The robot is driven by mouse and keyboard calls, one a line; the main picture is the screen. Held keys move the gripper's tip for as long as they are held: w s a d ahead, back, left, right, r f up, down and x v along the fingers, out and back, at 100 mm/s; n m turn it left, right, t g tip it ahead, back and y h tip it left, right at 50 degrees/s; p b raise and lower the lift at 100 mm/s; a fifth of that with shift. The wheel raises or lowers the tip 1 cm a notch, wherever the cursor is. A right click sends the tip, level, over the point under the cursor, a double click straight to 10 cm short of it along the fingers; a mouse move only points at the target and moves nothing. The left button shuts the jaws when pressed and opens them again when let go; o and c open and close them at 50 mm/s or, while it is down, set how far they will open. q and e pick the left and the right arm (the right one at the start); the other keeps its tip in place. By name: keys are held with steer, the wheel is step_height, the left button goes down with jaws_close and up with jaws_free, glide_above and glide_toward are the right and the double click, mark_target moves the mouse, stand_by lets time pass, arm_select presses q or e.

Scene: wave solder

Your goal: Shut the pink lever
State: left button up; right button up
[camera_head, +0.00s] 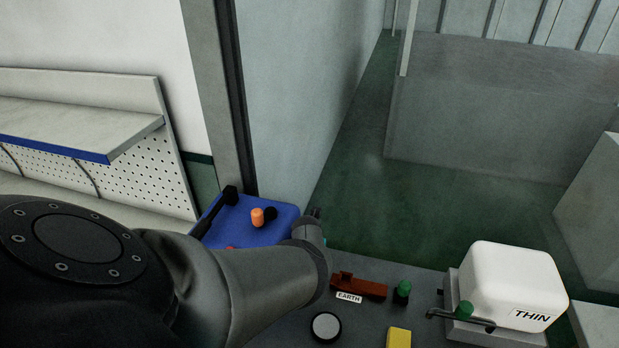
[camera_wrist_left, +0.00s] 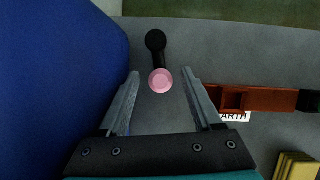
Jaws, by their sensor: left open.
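The pink lever (camera_wrist_left: 160,80) shows in the left wrist view as a round pink knob. A black arm runs up from it to a round black end (camera_wrist_left: 155,41). My left gripper (camera_wrist_left: 163,75) is open, with one finger on each side of the pink knob. My right gripper is not in view.
A blue box (camera_head: 277,215) stands close on the left of the gripper. A red-brown block (camera_head: 372,289) labelled EARTH lies to the right, with a green knob (camera_head: 403,288), a yellow block (camera_head: 398,338) and a white THIN container (camera_head: 510,280) beyond.

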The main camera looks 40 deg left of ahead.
arm_select(q)
steer(key=p+v, duration=0.7)
steer(key=v, duration=0.7)
steer(key=shift+d+r, duration=0.1)
stand_by(0.3)
